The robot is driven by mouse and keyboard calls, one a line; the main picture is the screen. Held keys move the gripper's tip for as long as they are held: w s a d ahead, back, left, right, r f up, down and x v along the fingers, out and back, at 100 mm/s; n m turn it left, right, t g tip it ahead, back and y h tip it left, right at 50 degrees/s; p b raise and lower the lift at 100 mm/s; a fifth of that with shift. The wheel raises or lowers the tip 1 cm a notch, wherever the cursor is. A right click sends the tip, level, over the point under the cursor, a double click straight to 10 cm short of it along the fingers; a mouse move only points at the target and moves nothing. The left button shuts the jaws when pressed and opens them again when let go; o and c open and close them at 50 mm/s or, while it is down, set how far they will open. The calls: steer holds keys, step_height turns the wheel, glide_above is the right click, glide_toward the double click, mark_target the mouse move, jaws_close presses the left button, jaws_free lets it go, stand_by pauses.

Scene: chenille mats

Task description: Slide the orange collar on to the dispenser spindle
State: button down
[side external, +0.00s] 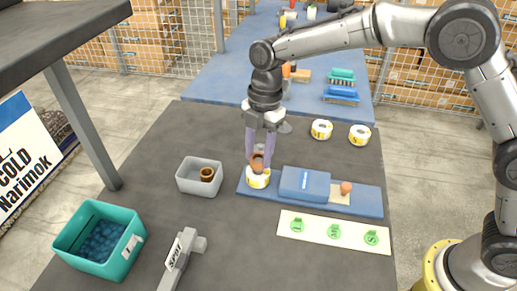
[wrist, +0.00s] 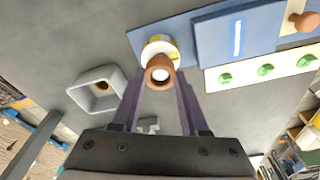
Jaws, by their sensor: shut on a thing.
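The orange collar (side external: 257,161) is between the fingertips of my gripper (side external: 259,158), which is shut on it. It is over a white and yellow roll (side external: 257,179) at the left end of the blue dispenser base (side external: 362,207). In the wrist view the collar (wrist: 160,64) is between the purple fingertips of my gripper (wrist: 159,84), in front of the roll (wrist: 157,47). A pale round spot shows through its hole. I cannot tell whether this is the spindle, or whether the collar is around it. The collar looks tilted in the side view.
A grey bin (side external: 187,184) holding a brown ring (side external: 207,174) stands left of the base. A blue block (side external: 305,184) and an orange knob (side external: 346,188) are on the base. Two rolls (side external: 321,130) (side external: 359,135) stand behind. A teal crate (side external: 124,257) and a grey tool (side external: 181,258) are in front.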

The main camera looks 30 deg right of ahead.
steer(key=shift+f, duration=1.15)
steer(key=shift+c, duration=1.7)
jaws_free()
step_height(320, 180, up, 14)
steer(key=d, duration=0.2)
steer(key=shift+w+f, duration=0.15)
steer(key=shift+w, duration=0.25)
steer(key=shift+d, duration=0.1)
